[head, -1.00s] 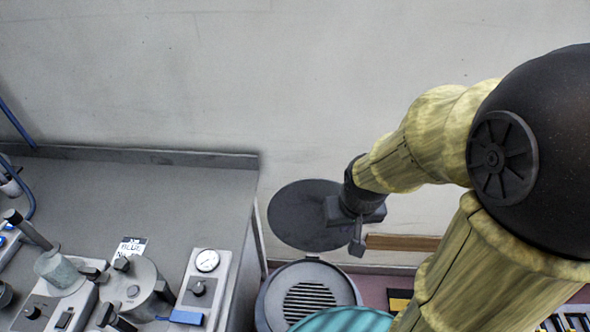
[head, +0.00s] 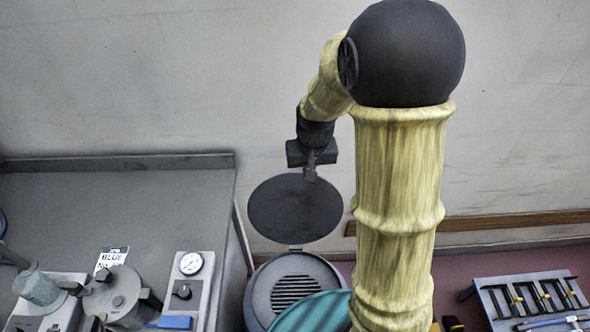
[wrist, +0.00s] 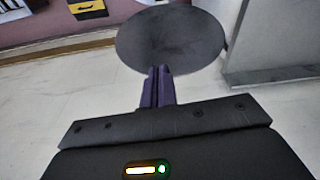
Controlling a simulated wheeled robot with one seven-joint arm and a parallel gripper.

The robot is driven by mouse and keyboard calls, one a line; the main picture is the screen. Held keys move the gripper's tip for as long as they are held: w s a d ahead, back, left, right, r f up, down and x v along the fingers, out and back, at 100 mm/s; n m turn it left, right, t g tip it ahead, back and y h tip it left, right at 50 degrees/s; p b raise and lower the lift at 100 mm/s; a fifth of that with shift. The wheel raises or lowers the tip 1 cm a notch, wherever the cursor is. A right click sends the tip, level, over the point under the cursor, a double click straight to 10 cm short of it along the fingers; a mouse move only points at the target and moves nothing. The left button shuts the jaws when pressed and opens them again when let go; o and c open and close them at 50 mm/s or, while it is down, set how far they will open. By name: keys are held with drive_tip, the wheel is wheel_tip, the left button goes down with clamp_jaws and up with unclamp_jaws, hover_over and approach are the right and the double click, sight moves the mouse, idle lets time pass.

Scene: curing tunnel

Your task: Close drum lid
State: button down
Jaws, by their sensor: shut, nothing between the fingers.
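The drum (head: 257,297) is a grey round body at the bottom centre of the head view, with a slotted grille inside its rim. Its lid (head: 290,212) is a dark flat disc that stands raised behind the drum, joined near its lower edge. The lid also shows in the wrist view (wrist: 170,45), beyond my fingers. My gripper (head: 310,176) is shut and empty, at the lid's upper edge in the head view. It also shows in the wrist view (wrist: 158,72), its tips just overlapping the lid's near edge. I cannot tell whether they touch.
A grey bench (head: 130,200) stands left of the drum, with a gauge box (head: 189,285), a lidded pot (head: 118,300) and a blue block (head: 175,322). A teal round thing (head: 312,312) partly covers the drum's front. A tool rack (head: 530,302) lies at right.

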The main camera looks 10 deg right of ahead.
drive_tip(key=w+f+p, duration=0.1)
drive_tip(key=w+f, duration=0.2)
drive_tip(key=w, duration=0.5)
drive_tip(key=w+f+m+g, duration=0.1)
drive_tip(key=w+f, duration=0.2)
drive_tip(key=w, duration=0.5)
drive_tip(key=shift+w+d+p, duration=0.2)
drive_tip(key=shift+w+p, duration=0.1)
drive_tip(key=shift+p, duration=0.1)
drive_tip(key=shift+f, duration=0.2)
drive_tip(key=s+f+p, duration=0.3)
drive_tip(key=f+p, duration=0.3)
drive_tip(key=f, duration=0.2)
drive_tip(key=shift+a+f, duration=0.35)
drive_tip(key=shift+f, duration=0.05)
